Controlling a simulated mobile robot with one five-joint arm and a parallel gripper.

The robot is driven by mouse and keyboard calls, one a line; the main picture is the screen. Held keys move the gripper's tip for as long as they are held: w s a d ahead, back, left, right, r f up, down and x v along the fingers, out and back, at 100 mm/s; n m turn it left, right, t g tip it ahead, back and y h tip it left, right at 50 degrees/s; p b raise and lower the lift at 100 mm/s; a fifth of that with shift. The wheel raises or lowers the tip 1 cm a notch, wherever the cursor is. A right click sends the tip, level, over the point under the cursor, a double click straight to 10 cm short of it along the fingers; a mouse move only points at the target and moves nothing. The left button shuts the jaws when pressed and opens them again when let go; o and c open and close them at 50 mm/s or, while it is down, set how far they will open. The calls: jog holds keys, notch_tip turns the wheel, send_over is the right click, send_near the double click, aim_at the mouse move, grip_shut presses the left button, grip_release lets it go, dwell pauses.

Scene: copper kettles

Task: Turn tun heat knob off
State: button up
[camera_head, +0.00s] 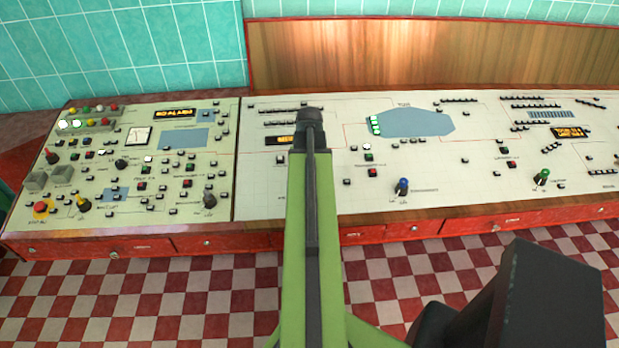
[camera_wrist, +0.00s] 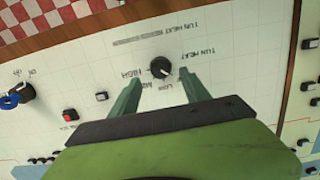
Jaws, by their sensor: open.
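The tun heat knob (camera_wrist: 161,68) is a small round black knob with a light pointer mark on the cream panel. The labels around it appear upside down in the wrist view, with low, high and tun heat readable. The exact setting is too small to tell. My gripper (camera_wrist: 160,77) is open, with one green finger on each side just below the knob in the picture. The fingers do not grip it; whether either touches it I cannot tell. In the head view my arm hides the knob, and the gripper's fingers do not show clearly.
A blue knob (camera_wrist: 14,97) and a red button (camera_wrist: 70,115) sit left of the gripper in the wrist view. In the head view, a blue knob (camera_head: 402,187) and a green knob (camera_head: 542,177) stand up right of my arm. Red drawers (camera_head: 220,243) run below the console.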

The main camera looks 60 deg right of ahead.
notch_tip(320, 180, up, 13)
jog(key=p, duration=1.1)
jog(key=shift+s+a+f, duration=0.15)
jog(key=shift+s+a, duration=0.1)
jog(key=shift+a, duration=0.05)
